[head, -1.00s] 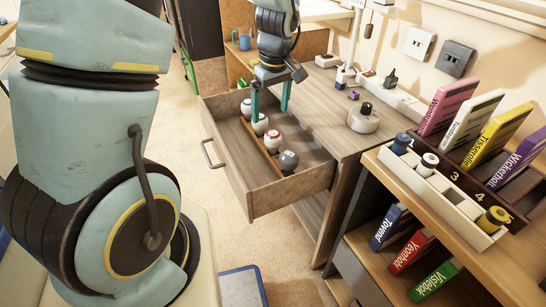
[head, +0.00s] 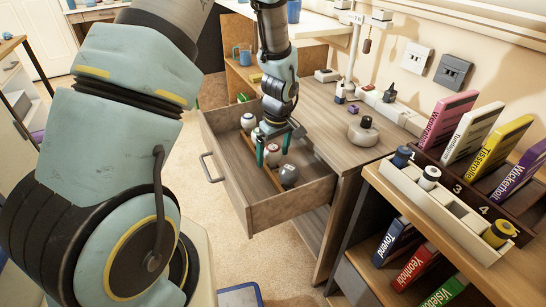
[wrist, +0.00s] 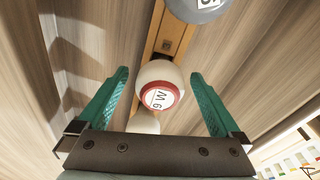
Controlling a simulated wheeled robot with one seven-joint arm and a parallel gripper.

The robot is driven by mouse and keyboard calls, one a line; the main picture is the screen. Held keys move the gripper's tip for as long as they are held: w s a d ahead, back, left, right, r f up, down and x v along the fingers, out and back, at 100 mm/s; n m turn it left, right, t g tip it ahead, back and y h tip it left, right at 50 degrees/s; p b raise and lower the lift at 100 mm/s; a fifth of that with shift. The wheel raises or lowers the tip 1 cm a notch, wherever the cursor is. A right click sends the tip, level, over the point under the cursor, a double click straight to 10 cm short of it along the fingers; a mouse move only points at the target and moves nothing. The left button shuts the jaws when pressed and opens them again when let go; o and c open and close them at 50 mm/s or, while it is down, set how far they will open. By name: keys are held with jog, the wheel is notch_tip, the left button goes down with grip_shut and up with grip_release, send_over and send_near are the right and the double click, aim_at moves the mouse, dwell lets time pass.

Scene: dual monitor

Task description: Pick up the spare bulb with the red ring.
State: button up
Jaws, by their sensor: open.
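The bulb with the red ring (wrist: 158,86) is white, with a label reading "9 W". In the wrist view it lies between the two green fingers of my gripper (wrist: 159,76), with a gap on each side. My gripper (head: 273,152) is open and reaches down into the pulled-out drawer. In the head view the red-ring bulb (head: 272,157) is partly hidden by a finger. Another white bulb (wrist: 143,122) is partly hidden by the gripper body.
The bulbs sit along a wooden strip (wrist: 176,36) in the drawer (head: 284,207). A white bulb (head: 248,121) stands at its far end. The desk top (head: 318,112), with a round grey device (head: 363,134), rises to the right of the drawer.

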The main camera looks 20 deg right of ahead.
jog(key=shift+f, duration=0.1)
jog(key=shift+c, duration=0.2)
jog(key=c, duration=1.4)
notch_tip(320, 180, up, 10)
jog(key=shift+f+p, duration=0.1)
jog(key=shift+p, duration=0.2)
jog(key=shift+r+p, duration=2.1)
jog(key=shift+r, duration=0.65)
